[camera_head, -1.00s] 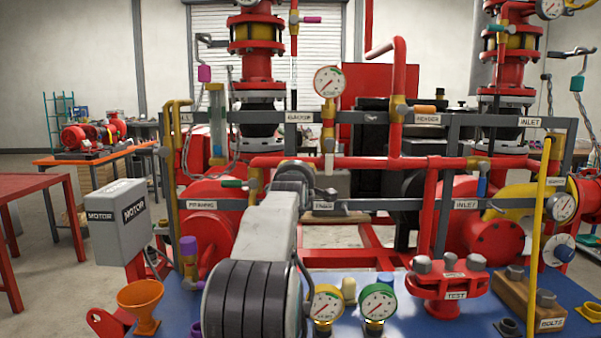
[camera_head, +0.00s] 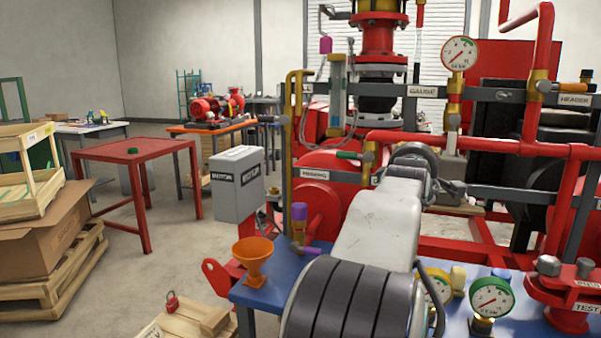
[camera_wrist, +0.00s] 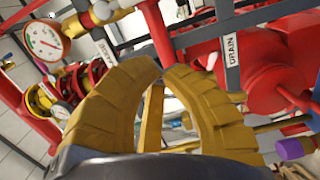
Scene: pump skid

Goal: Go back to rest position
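My arm reaches over the blue bench (camera_head: 262,292) toward the pump skid's red and grey pipes in the head view. Its far end is beside the grey rail, and my gripper is hidden there behind my own arm. In the wrist view my gripper (camera_wrist: 163,70) shows two curved yellow fingers. Their tips meet or nearly meet, and I see nothing held at them. A yellow bar shows through the gap lower between the fingers. A DRAIN label (camera_wrist: 231,50) on a grey upright is just right of the tips, with a pressure gauge (camera_wrist: 44,40) at the left.
A tall gauge (camera_head: 459,53) rises behind. A red table (camera_head: 135,152) and wooden crates (camera_head: 45,295) are at the left, with open floor between.

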